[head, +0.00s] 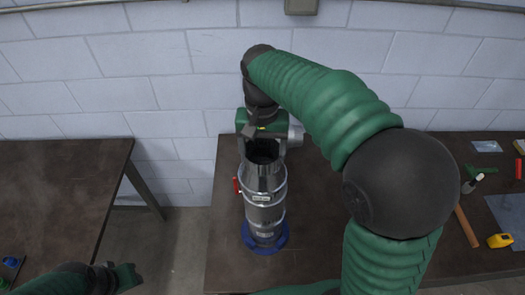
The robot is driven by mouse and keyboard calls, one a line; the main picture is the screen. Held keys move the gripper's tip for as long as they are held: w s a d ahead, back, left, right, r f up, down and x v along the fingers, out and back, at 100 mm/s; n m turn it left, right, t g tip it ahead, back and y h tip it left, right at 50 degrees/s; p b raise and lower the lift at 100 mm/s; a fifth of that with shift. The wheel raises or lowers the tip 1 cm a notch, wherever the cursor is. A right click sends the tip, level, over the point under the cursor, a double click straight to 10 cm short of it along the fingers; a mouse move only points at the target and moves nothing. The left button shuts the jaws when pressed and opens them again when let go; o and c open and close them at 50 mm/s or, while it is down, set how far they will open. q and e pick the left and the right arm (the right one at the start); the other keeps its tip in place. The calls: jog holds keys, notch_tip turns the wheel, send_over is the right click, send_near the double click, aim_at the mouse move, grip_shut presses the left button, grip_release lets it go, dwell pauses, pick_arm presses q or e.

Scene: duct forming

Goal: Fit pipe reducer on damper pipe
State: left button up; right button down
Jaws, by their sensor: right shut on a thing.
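The damper pipe (265,212) is a shiny metal cylinder with a red handle on its left side. It stands upright in a blue round base (265,241) on the brown table. The pipe reducer (264,172) is a metal piece with a dark open top, upright and in line above the pipe. Whether it is fully seated cannot be told. My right gripper (262,148) points down from above, its fingers on either side of the reducer's top, shut on it. My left gripper (128,279) is at the lower left, away from the pipe; its finger gap is unclear.
A second brown table (60,190) stands at the left across a floor gap. At the right lie a yellow tape measure (499,240), a wooden-handled tool (466,227) and other small tools. A white block wall stands behind. My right arm covers the table's middle.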

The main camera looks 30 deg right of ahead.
jog(key=shift+c, duration=2)
grip_release()
jog(key=shift+d, duration=0.2)
jog(key=o, duration=0.4)
jog(key=shift+s+d, duration=0.1)
jog(key=shift+d, duration=0.4)
jog(key=shift+c, duration=0.2)
pick_arm(q)
jog(key=shift+d, duration=0.6)
pick_arm(e)
notch_tip(320, 180, up, 17)
jog(key=shift+d+f, duration=0.2)
jog(key=shift+d, duration=0.25)
pick_arm(q)
jog(key=shift+a, duration=0.2)
pick_arm(e)
jog(key=shift+a, duration=0.25)
pick_arm(q)
jog(key=shift+s, duration=0.1)
